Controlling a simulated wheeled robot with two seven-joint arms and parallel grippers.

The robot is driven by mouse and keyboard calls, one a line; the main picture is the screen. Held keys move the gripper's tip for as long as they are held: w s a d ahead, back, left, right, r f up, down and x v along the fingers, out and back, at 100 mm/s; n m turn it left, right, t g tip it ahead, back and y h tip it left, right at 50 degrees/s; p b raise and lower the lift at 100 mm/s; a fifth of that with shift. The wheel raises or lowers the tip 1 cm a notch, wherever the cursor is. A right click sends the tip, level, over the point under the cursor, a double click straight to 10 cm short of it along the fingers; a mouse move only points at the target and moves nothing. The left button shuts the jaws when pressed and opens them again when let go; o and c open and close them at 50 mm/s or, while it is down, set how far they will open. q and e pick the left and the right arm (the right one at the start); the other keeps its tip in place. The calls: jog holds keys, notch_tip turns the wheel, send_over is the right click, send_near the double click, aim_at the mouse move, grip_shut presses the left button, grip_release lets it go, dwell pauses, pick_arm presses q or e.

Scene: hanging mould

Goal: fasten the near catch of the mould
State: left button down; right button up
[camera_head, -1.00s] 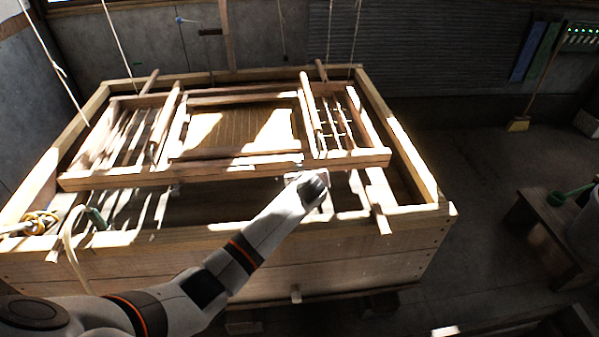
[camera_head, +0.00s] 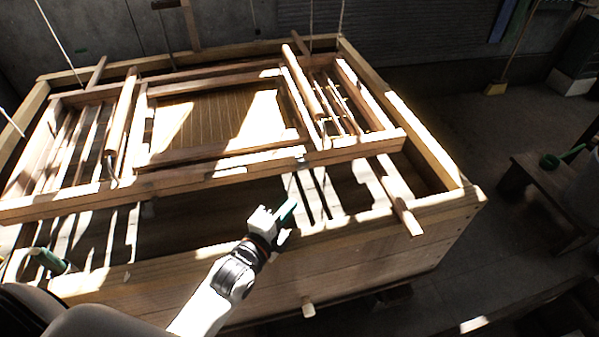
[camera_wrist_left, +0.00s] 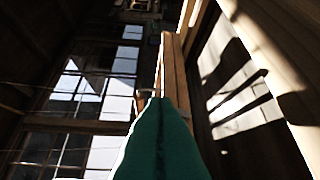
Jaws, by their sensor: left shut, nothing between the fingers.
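The mould (camera_head: 220,120) is a wooden frame with a fine brown screen, lying over the wooden vat. Its near rail (camera_head: 200,178) runs across the vat. A small dark fitting (camera_head: 302,163) on that rail may be the near catch; its state is too small to tell. My left gripper (camera_head: 288,209), with green fingers, is shut and empty. It shows over the vat's near side, lower in the picture than the rail and apart from the fitting. In the left wrist view its green fingers (camera_wrist_left: 162,130) fill the lower middle, beside a wooden beam. My right gripper is out of view.
The vat's near wall (camera_head: 380,232) lies close to my left wrist. A stick (camera_head: 402,205) juts over the vat's near right edge. A green-ended object (camera_head: 48,260) lies at the near left. Cords hang from above. A low bench (camera_head: 545,195) stands at the right.

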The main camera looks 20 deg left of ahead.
pick_arm(q)
jog(key=a+p+x, duration=0.2)
jog(key=x, duration=0.9)
jog(key=shift+w+a+f+p, duration=0.15)
jog(key=shift+w+a+p, duration=0.15)
jog(key=shift+a, duration=0.15)
